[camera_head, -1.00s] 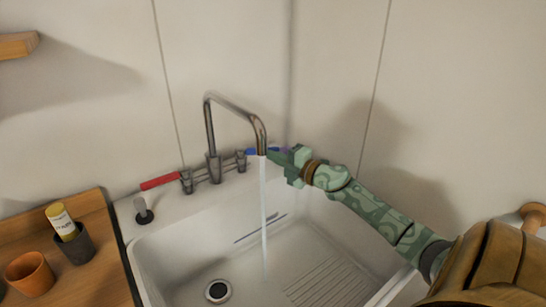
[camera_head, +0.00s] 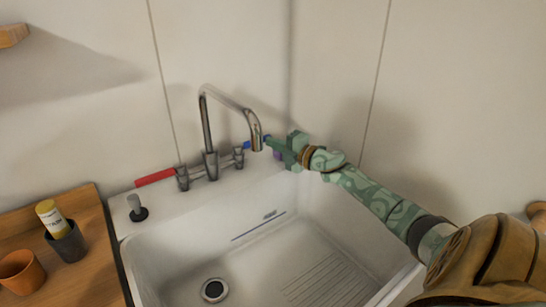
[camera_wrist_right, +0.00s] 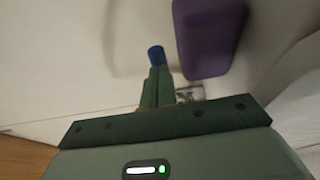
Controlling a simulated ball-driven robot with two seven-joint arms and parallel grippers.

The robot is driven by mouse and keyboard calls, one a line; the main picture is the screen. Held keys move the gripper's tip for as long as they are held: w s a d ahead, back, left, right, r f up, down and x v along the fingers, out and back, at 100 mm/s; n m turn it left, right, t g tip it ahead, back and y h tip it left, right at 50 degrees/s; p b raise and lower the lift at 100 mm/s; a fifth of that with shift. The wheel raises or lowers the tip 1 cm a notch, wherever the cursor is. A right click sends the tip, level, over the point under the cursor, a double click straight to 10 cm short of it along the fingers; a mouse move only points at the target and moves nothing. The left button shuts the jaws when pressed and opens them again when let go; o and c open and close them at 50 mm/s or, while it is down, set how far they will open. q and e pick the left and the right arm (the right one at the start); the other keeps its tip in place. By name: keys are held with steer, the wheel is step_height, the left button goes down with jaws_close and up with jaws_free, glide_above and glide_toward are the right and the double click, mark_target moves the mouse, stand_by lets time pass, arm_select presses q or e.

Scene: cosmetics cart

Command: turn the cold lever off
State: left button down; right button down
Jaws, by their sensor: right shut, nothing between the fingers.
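The cold lever (camera_head: 247,144) is the blue handle on the right side of the chrome faucet (camera_head: 209,135). It points right, and the spout hides its middle. No water runs from the spout. My right gripper (camera_head: 270,143) is shut with nothing in it, at the lever's outer end. In the right wrist view the blue end of the lever (camera_wrist_right: 156,56) shows just beyond the shut fingertips (camera_wrist_right: 155,80). I cannot tell whether they touch. My left gripper is not in view.
The red lever (camera_head: 155,177) points left. A purple block (camera_wrist_right: 208,35) is close to the right of my fingers. The white sink (camera_head: 255,282) is empty below. A wooden counter (camera_head: 85,215) holds an orange cup (camera_head: 20,272) and a dark cup (camera_head: 68,246) with a yellow tube.

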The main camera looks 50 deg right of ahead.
steer(key=shift+d+r, duration=0.15)
steer(key=shift+r, duration=0.1)
steer(key=shift+s, duration=0.35)
steer(key=s+p, duration=0.2)
steer(key=s, duration=0.4)
steer(key=shift+s+d+f, duration=0.25)
steer(key=shift+s, duration=0.1)
